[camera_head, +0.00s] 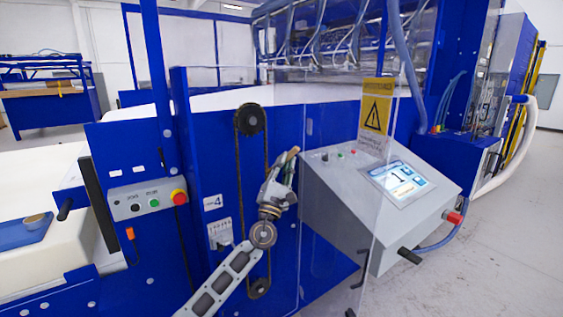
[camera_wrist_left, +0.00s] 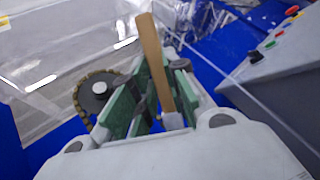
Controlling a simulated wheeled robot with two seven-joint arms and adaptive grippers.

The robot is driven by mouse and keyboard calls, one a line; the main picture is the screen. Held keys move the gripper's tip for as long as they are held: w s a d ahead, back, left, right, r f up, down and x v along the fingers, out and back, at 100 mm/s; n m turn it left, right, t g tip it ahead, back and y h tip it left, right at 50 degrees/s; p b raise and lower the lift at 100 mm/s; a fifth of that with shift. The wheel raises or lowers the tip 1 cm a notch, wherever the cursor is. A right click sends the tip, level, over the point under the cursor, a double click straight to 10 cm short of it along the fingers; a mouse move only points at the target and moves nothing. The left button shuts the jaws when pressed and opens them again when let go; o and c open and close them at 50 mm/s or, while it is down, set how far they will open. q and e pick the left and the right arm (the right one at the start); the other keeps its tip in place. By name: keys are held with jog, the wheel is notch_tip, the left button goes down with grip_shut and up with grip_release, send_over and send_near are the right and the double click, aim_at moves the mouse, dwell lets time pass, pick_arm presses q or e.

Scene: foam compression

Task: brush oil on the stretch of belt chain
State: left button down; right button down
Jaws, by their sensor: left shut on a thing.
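The belt chain (camera_head: 239,185) is a dark loop running vertically on the blue machine panel, between an upper sprocket (camera_head: 251,119) and a lower sprocket (camera_head: 259,288). My left gripper (camera_head: 285,168) is in front of the panel, just right of the chain's right run in the picture. It is shut on a brush, whose wooden handle (camera_head: 292,153) sticks up past the fingers. In the left wrist view the handle (camera_wrist_left: 155,65) stands between the greenish fingers; the bristles are hidden. The chain around a sprocket (camera_wrist_left: 94,92) shows left of the fingers there. My right gripper is not in view.
A clear panel (camera_head: 335,210) stands right of the chain, close to my gripper. A grey console with a screen (camera_head: 398,180) juts out at right. A button box with a red stop button (camera_head: 179,197) is at left. Open floor lies at far right.

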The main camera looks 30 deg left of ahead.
pick_arm(q)
jog(key=shift+s+d, duration=0.3)
jog(key=shift+d, duration=0.4)
jog(key=shift+d+p, duration=0.15)
jog(key=shift+p, duration=0.15)
jog(key=shift+s+d+p, duration=0.2)
jog(key=shift+s+d, duration=0.1)
jog(key=shift+d, duration=0.35)
jog(key=shift+s+d+p, duration=0.2)
jog(key=shift+s+d, duration=0.05)
jog(key=shift+d, duration=0.35)
